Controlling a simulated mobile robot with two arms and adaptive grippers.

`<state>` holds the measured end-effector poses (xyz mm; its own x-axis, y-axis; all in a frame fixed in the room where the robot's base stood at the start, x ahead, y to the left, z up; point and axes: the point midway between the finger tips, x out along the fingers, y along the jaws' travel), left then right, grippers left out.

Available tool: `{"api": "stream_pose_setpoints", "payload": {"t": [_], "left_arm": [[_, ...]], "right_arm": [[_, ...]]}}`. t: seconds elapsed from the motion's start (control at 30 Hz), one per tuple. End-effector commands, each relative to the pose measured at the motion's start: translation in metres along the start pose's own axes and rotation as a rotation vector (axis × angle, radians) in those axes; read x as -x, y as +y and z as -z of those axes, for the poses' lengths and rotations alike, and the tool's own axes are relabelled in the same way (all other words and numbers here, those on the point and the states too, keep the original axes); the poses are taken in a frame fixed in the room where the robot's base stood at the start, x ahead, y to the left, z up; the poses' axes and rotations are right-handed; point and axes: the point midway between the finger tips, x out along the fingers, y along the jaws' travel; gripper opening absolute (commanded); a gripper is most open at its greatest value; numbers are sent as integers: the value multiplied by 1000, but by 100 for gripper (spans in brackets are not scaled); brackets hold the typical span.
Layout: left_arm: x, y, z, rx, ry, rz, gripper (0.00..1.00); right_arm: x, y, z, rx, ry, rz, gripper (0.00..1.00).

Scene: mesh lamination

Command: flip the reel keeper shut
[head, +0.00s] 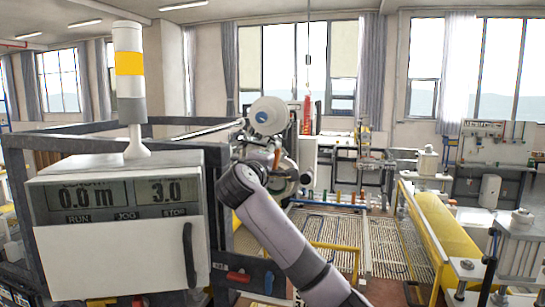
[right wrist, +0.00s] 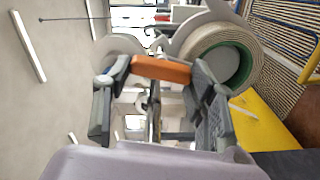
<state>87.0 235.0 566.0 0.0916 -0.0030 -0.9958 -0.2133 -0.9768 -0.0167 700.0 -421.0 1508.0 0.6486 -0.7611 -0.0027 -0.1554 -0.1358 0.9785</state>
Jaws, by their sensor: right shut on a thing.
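The reel keeper appears as an orange bar (right wrist: 160,69) in the right wrist view. It lies between the fingertips of my right gripper (right wrist: 160,72), which is shut on it. In the head view a small orange piece (head: 277,158) shows just above my right wrist, beside the reel. The reel (right wrist: 212,55), a pale wound roll with a green core, is right behind the bar in the wrist view. In the head view my right arm partly hides the reel (head: 291,183). My left gripper is not in view.
A white roll end with a blue centre (head: 268,116) stands above the reel. A control box (head: 115,225) reading 0.0 m and 3.0, with a yellow-banded beacon (head: 130,65), fills the left. A yellow roller (head: 447,235) lies at right. Mesh panels (head: 345,230) cover the middle.

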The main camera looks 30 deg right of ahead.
Motion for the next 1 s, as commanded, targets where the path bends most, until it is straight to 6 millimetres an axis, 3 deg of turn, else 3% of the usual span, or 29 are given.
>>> {"api": "stream_pose_setpoints", "payload": {"t": [0.3, 0.83, 0.87, 1.0], "left_arm": [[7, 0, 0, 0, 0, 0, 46], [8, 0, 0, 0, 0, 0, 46], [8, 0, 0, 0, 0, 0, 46], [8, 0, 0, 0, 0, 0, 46]], "right_arm": [[1, 5, 2, 110, 6, -10, 24], [1, 4, 1, 132, 5, -11, 24], [1, 4, 1, 132, 5, -11, 54], [1, 3, 1, 132, 4, -9, 63]]}}
